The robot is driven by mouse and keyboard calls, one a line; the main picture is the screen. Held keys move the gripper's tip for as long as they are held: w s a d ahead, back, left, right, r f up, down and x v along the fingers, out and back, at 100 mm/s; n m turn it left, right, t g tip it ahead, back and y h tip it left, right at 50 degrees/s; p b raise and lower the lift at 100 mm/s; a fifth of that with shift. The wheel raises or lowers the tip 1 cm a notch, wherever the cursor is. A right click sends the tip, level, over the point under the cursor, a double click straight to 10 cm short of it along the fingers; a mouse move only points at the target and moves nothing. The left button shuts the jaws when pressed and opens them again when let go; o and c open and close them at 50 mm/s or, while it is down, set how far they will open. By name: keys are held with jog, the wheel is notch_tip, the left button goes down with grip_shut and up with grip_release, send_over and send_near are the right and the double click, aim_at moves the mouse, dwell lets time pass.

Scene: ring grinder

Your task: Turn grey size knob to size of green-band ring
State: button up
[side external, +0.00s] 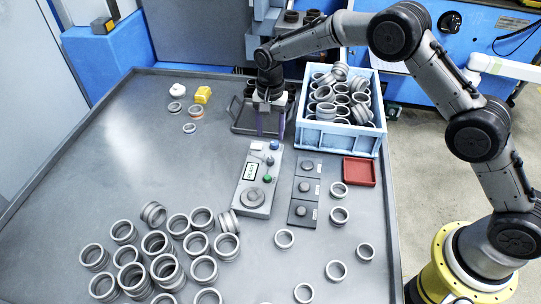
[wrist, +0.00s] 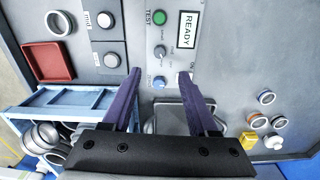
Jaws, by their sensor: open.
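The control box (side external: 257,180) has a READY display, a green button, a blue knob (side external: 274,145) and a small grey knob (side external: 269,160). The grey knob also shows in the wrist view (wrist: 160,51); its label is too blurred to read. A large round dial (side external: 253,197) sits at the box's near end. My gripper (side external: 271,125) is open and empty, pointing down near the box's far end. In the wrist view its purple fingers (wrist: 160,75) appear either side of the blue knob, apart from the grey one. Small rings (wrist: 266,97) lie at the right; no green band is clear.
A blue crate (side external: 301,139) full of rings stands right of my gripper, close by. A dark tray (side external: 240,127) lies beneath it. A panel with knobs (side external: 304,189) and a red tray (side external: 359,171) lie right of the box. Many loose rings (side external: 202,219) cover the front left.

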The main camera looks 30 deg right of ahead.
aim_at(271, 159)
notch_tip(271, 159, down, 11)
jog(key=shift+r, duration=0.15)
dwell(0.4)
grip_shut()
